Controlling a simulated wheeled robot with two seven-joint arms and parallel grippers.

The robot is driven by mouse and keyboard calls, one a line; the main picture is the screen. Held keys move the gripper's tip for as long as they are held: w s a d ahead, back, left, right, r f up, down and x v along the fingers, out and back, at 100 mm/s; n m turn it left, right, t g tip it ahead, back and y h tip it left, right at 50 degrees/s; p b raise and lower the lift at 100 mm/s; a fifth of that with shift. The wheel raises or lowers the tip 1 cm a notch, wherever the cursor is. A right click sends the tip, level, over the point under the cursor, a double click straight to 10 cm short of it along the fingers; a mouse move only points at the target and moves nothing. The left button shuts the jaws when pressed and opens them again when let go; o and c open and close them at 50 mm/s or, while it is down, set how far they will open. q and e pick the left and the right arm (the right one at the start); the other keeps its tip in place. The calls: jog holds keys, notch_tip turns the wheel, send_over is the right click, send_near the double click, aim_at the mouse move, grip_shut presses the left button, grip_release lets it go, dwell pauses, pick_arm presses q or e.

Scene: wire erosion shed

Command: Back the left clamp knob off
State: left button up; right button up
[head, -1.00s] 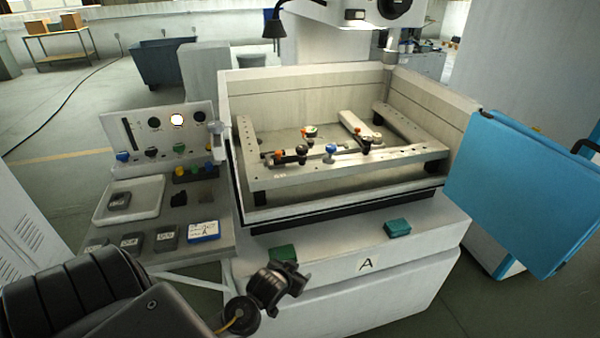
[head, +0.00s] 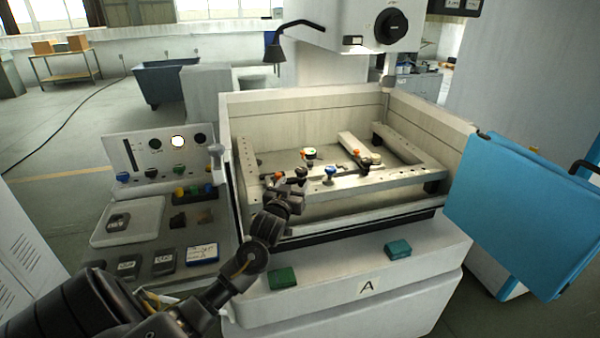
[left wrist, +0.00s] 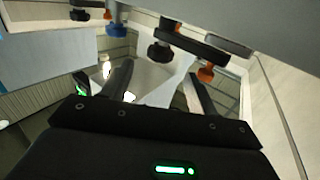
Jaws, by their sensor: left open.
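The left clamp is a dark strap on the front rail, with a black knob (head: 301,172) and an orange knob (head: 277,176). In the left wrist view the black knob (left wrist: 160,51) and orange knob (left wrist: 207,73) hang in the upper middle, beyond my fingers. My left gripper (head: 288,193) is over the tank's front wall, just in front of the left clamp, apart from its knobs as far as I can see. Its two fingers (left wrist: 158,85) are spread with nothing between them. My right gripper is out of view.
A blue knob (head: 330,172) stands on the rail right of the left clamp. Another clamp (head: 368,158) is farther right. The tank's front wall (head: 350,218) lies under my left arm. A blue panel (head: 520,200) flanks the right side. A side shelf with a white tray (head: 128,222) is at left.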

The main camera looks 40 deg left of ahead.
aim_at(300, 174)
pick_arm(q)
jog(key=p+x, duration=0.1)
jog(key=x, duration=0.5)
jog(key=shift+w+a, duration=0.15)
jog(key=shift+w, duration=0.35)
jog(key=c, duration=0.8)
jog(key=shift+a, duration=0.15)
jog(key=shift+c, duration=0.9)
